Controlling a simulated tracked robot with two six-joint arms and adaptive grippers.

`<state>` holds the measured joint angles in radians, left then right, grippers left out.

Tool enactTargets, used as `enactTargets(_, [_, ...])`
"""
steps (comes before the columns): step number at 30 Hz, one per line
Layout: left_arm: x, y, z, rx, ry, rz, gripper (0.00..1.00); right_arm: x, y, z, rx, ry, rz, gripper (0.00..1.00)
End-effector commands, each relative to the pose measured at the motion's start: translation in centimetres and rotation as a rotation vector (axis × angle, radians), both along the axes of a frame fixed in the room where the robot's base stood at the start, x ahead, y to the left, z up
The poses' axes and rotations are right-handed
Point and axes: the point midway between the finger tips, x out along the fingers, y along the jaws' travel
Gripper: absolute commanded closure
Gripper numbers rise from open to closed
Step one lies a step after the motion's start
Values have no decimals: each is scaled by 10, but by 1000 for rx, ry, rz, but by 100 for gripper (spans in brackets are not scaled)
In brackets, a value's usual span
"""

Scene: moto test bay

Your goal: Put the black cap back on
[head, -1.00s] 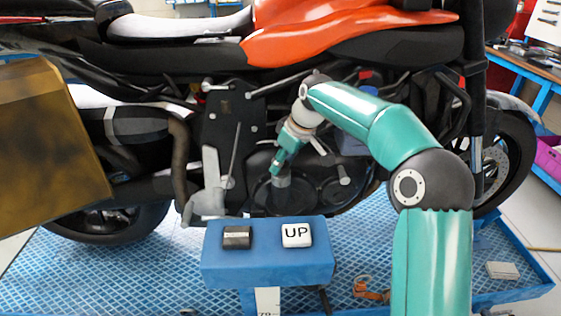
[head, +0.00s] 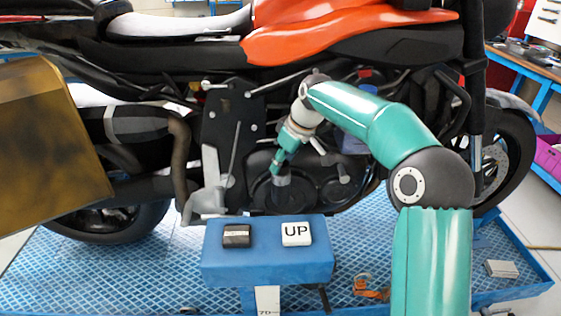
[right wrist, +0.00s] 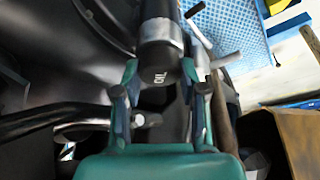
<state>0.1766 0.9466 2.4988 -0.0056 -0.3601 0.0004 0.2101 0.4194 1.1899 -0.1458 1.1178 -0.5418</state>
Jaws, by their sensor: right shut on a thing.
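My right gripper (head: 278,168) is at the motorcycle's lower engine side, pointing down. In the head view a grey cylindrical piece (head: 281,187) shows below the fingertips, against the round engine cover. I cannot tell whether the cap is seated or just held there. My left gripper is not in view.
The motorcycle (head: 340,35) stands on a blue lift platform (head: 130,270). A blue box (head: 266,262) with a dark button and a white UP button stands in front. A gold-brown box (head: 50,150) fills the left foreground. An orange item (head: 370,287) lies on the platform.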

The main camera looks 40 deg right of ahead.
Motion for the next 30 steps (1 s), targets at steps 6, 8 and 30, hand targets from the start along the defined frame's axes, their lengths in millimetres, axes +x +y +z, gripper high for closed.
enactTargets(6, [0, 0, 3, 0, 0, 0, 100, 0, 0, 0, 0, 0, 0, 82])
enactTargets(8, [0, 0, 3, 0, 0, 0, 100, 0, 0, 0, 0, 0, 0, 82])
enactTargets(30, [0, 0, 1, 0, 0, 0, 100, 0, 0, -2, 0, 0, 0, 29])
